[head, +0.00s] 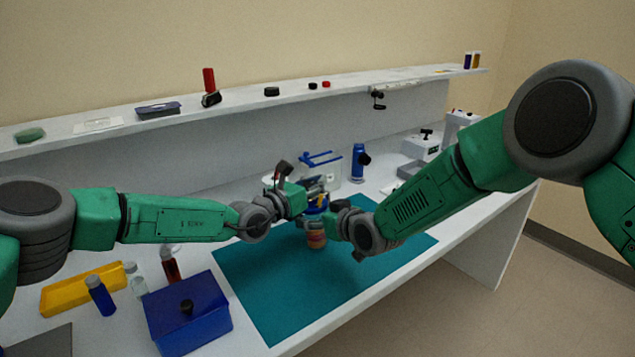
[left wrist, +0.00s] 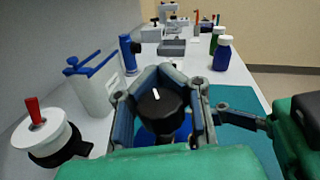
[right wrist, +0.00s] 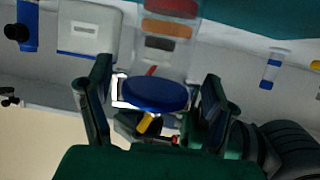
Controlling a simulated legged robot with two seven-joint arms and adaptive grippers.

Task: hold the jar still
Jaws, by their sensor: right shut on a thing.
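The jar (head: 316,239) stands on the teal mat (head: 285,285). It is clear, with orange and reddish bands inside, and has a blue lid. My right gripper (head: 333,222) is shut on it from the right. The right wrist view shows the jar (right wrist: 167,45) upside down, its blue lid (right wrist: 153,94) between the two fingers. My left gripper (head: 312,193) is above the lid. In the left wrist view its fingers stand either side of a black knob (left wrist: 160,108) with a white mark, with blue below. Whether they press on the knob is hidden.
A blue box (head: 187,312), a yellow tray (head: 82,289) and small bottles are at the front left. The mat's front is clear.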

